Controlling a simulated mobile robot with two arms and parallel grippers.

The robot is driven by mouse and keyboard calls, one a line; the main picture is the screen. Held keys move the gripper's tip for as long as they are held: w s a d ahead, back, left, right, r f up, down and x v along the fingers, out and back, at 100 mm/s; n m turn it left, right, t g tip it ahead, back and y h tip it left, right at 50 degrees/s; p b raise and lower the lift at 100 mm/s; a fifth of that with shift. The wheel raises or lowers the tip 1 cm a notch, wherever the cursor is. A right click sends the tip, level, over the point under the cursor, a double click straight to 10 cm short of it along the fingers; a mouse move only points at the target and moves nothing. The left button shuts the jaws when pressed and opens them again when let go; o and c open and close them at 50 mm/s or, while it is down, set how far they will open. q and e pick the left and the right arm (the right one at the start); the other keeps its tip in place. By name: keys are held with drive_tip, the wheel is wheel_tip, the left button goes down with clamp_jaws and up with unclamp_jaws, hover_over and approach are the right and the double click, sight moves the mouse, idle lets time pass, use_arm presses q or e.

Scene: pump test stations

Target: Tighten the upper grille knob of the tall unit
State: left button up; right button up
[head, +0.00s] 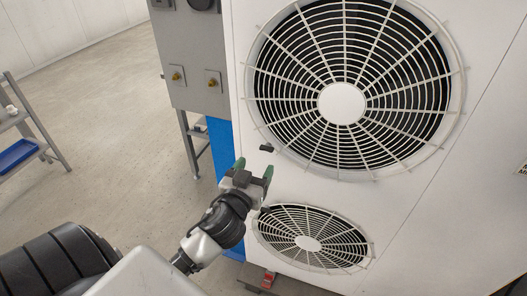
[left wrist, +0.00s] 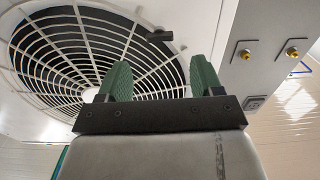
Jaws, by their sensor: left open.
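The tall unit (head: 225,100) is a white cabinet with two round fan grilles, the upper grille (head: 342,103) and the lower grille (head: 308,243). A small black knob (head: 266,147) sits on the panel at the lower left rim of the upper grille. My left gripper (head: 254,168), with green fingers, is open and empty just below that knob. In the left wrist view the knob (left wrist: 159,35) lies beyond the fingertips, in line with the gap between them (left wrist: 162,70); the fingers appear apart from it. My right gripper is not in view.
A grey box (head: 192,60) with two brass fittings adjoins the unit's left side. A blue panel (head: 220,150) is below it. A shelf rack with a blue tray (head: 18,154) stands at far left. The floor between is clear. A red block (head: 268,280) is at the unit's foot.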

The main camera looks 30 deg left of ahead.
sight(266, 151)
use_arm(q)
drive_tip(key=p+x, duration=0.1)
drive_tip(key=x, duration=0.5)
drive_tip(key=shift+w, duration=0.15)
drive_tip(key=shift+c, duration=0.3)
drive_tip(key=c, duration=0.9)
drive_tip(key=shift+o, duration=0.2)
